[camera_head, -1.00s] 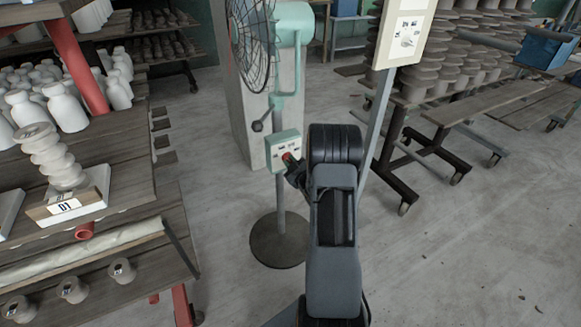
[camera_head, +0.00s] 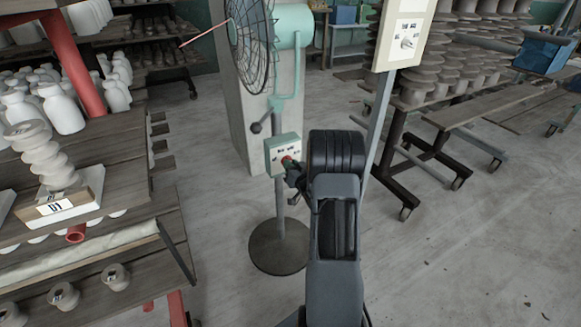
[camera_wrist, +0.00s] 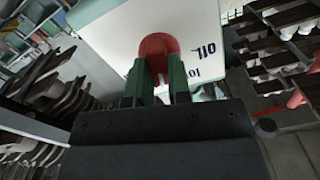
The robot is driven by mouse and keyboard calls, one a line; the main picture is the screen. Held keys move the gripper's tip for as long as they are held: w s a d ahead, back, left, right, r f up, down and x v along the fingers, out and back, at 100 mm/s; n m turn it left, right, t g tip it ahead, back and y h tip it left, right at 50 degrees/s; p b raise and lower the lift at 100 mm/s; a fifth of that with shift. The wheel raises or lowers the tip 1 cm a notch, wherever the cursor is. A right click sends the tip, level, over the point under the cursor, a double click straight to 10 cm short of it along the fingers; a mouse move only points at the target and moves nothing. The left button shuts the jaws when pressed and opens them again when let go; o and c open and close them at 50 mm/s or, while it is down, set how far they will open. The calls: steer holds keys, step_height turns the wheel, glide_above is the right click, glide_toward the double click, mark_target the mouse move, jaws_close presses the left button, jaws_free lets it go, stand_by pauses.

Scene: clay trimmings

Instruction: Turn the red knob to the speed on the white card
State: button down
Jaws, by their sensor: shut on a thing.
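The red knob (camera_head: 287,160) is on the front of a pale green control box (camera_head: 272,158) on the fan's stand. In the wrist view the red knob (camera_wrist: 158,46) sits between my gripper's two green-tipped fingers, against the white box face (camera_wrist: 112,42). My gripper (camera_wrist: 157,80) is shut on it. Printed marks show right of the knob; the rest of the dial is hidden. In the head view my gripper (camera_head: 291,168) is small and dark at the box. A small white card (camera_head: 56,207) with dark print, seemingly "01", is on a block at left.
The fan (camera_head: 252,38) stands above the box on a round base (camera_head: 279,246). A cream panel (camera_head: 405,36) on a post is close right of my arm. Shelves of clay pieces (camera_head: 64,112) fill the left; racks stand back right. Floor at lower right is clear.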

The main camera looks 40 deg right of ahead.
steer(key=shift+m, duration=0.6)
steer(key=c, duration=1.1)
jaws_free()
steer(key=shift+o, duration=0.2)
steer(key=s+a+p, duration=0.1)
steer(key=s, duration=1.2)
steer(key=shift+s+a+p, duration=0.3)
steer(key=shift+s+a, duration=0.05)
steer(key=shift+a, duration=0.05)
steer(key=shift+f, duration=0.1)
